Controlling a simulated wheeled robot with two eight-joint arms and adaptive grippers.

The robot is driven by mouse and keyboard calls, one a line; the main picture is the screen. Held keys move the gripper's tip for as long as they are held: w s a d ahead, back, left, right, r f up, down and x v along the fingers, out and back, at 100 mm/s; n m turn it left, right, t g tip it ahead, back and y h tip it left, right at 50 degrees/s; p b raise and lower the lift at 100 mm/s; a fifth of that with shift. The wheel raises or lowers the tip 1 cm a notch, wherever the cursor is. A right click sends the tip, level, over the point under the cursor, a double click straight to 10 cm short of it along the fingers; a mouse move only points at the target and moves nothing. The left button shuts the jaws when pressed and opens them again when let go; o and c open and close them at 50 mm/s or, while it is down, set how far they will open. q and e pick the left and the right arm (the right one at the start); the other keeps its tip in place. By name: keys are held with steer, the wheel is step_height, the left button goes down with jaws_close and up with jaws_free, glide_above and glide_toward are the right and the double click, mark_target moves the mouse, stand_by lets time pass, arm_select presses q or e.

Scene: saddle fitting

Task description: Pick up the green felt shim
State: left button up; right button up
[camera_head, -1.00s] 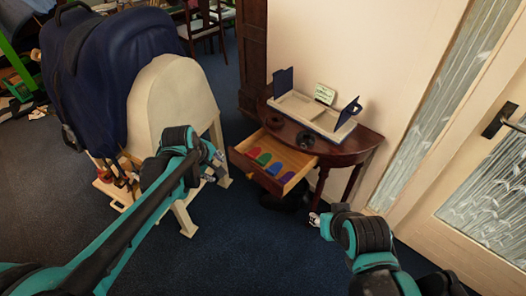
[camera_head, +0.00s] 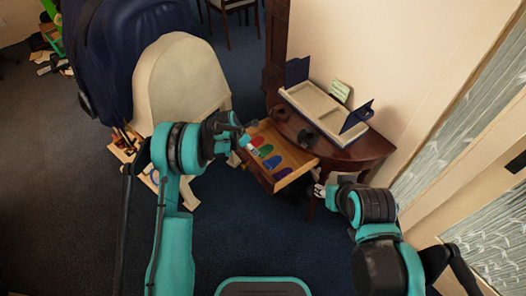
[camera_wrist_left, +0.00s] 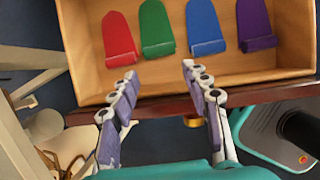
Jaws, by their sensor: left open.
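The green felt shim (camera_wrist_left: 156,28) lies in the open drawer (camera_wrist_left: 285,84), between the red shim (camera_wrist_left: 118,38) and the blue shim (camera_wrist_left: 204,28). A purple shim (camera_wrist_left: 255,25) lies at the right of the row. The green shim also shows in the head view (camera_head: 265,150). My left gripper (camera_wrist_left: 160,73) is open and empty, its fingertips short of the green shim's near end, near the drawer's front. In the head view my left gripper (camera_head: 243,143) is at the drawer's left side. My right gripper (camera_head: 320,189) is right of the drawer; its jaws are too small to judge.
The drawer belongs to a dark half-round table (camera_head: 360,150) against the wall. A pale tray with blue uprights (camera_head: 318,110) stands on top, with a green card (camera_head: 340,91) behind. A cream saddle stand (camera_head: 180,80) is at the left. Blue carpet lies in front.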

mark_target(264, 151)
arm_select(q)
steer(key=b+x, duration=0.2)
steer(key=x, duration=0.4)
steer(key=shift+w+d+b, duration=0.1)
steer(key=shift+d+b, duration=0.1)
steer(key=shift+b, duration=0.1)
steer(key=shift+r, duration=0.1)
steer(key=c, duration=0.5)
steer(key=shift+r, duration=0.1)
